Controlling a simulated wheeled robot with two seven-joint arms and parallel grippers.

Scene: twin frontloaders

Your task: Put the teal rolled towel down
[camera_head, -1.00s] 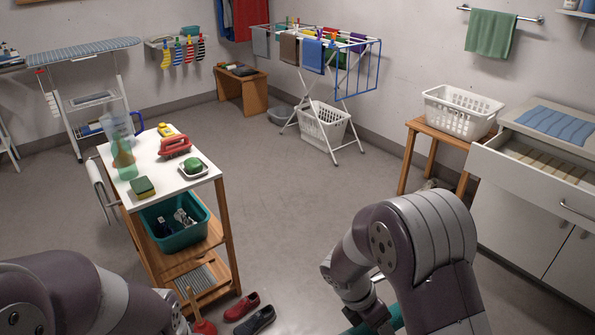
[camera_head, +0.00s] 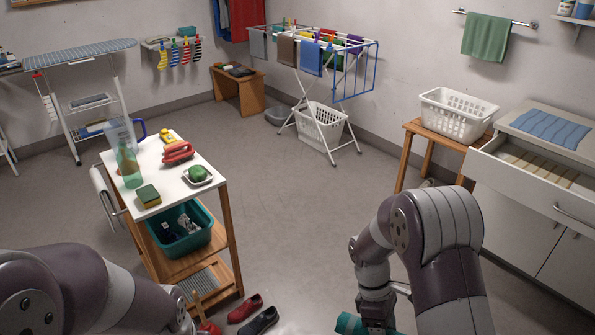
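The teal rolled towel (camera_head: 350,324) shows at the bottom edge, right of the middle, partly cut off by the frame. My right gripper (camera_head: 378,313) points down over the towel's middle and appears shut on it; its fingertips are mostly hidden by the frame edge and the towel. My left arm fills the lower left corner, and its gripper is outside the picture.
A white-topped cart (camera_head: 165,205) with bottles, a sponge and soap stands left. An open drawer (camera_head: 520,185) and a stool (camera_head: 425,150) with a white basket (camera_head: 457,115) are at right. Red (camera_head: 244,309) and dark (camera_head: 259,322) shoes lie on the floor. The middle floor is clear.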

